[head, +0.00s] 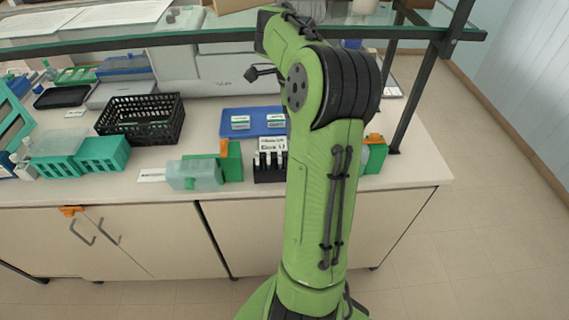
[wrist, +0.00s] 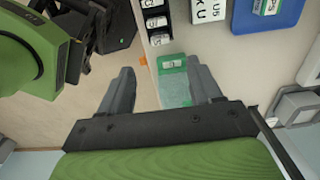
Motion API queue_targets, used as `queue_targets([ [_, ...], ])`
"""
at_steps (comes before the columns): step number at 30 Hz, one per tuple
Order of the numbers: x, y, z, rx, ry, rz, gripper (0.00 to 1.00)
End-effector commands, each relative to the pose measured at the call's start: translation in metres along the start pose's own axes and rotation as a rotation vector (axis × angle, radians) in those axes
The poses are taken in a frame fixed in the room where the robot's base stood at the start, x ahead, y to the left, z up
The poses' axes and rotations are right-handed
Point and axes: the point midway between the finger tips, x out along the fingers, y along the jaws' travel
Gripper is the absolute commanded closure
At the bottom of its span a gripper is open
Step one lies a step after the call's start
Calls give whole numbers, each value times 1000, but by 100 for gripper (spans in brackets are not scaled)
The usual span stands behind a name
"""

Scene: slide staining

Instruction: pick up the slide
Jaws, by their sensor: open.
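My gripper (wrist: 161,67) is open and empty in the wrist view, its two grey fingers wide apart near the counter edge. A green-and-clear container (wrist: 173,88) shows between and below the fingers, partly hidden by the right finger. A black rack (wrist: 156,22) with white-labelled pieces is beyond the fingertips; it also stands at the counter front in the head view (head: 270,176). I cannot tell for sure which piece is the slide. In the head view my arm hides the gripper.
A blue tray (head: 256,131) with small labelled boxes lies behind the rack. A black basket (head: 140,118), teal boxes (head: 103,155) and a green-orange holder (head: 228,160) stand to the left. A glass shelf (head: 150,40) crosses above the counter. The floor at right is clear.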

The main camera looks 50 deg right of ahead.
Motion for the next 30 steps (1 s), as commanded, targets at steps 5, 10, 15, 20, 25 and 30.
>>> queue_targets([
  [5, 51, 1, -1, -2, -1, 3, 36],
  [10, 70, 0, 0, -4, 0, 0, 36],
  [15, 102, 2, 2, -5, -1, 2, 36],
  [20, 119, 2, 2, -6, 1, -2, 36],
  [25, 118, 2, 2, -6, 2, -3, 36],
  [30, 118, 2, 2, -6, 2, -3, 58],
])
